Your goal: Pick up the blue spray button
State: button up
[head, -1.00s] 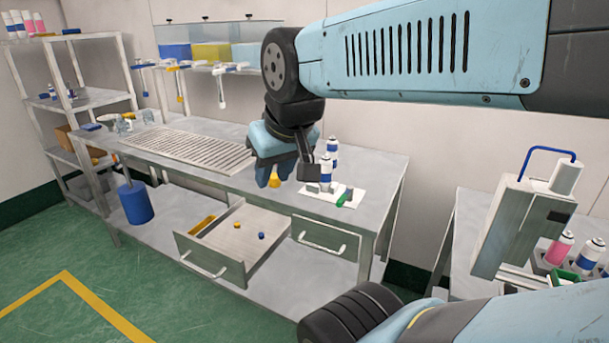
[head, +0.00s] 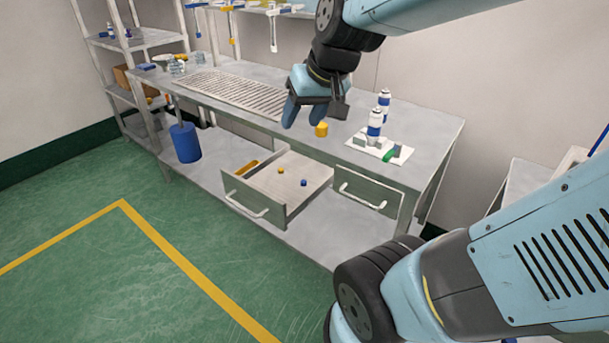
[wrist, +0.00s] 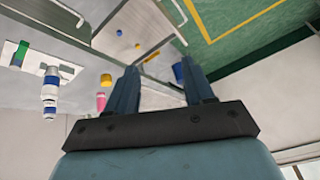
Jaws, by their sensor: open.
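The blue spray button (head: 304,182) is a small blue piece lying in the open drawer (head: 246,199) under the bench top. A similar yellow button (head: 281,170) lies to its left in the same drawer. In the wrist view the blue button (wrist: 119,33) shows near the top, with the yellow button (wrist: 137,45) beside it. My gripper (head: 305,112) is above the bench, above and behind the drawer, well apart from the blue button. In the wrist view its two fingers (wrist: 157,82) are apart with nothing between them.
A slatted grate (head: 235,91) covers the bench's left part.

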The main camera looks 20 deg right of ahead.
jog(key=w+f, duration=0.6)
jog(key=w, duration=0.2)
jog(key=m+g+h, duration=0.1)
jog(key=m+h, duration=0.2)
send_near(304, 182)
jog(key=shift+d+x, duration=0.1)
jog(key=shift+x, duration=0.65)
jog(key=shift+d+x, duration=0.15)
jog(key=shift+x, duration=0.6)
jog(key=shift+a+x, duration=0.15)
jog(key=shift+x, duration=0.65)
jog(key=shift+a+x, duration=0.15)
jog(key=shift+x, duration=1.7)
jog(key=shift+w, duration=0.15)
grip_shut()
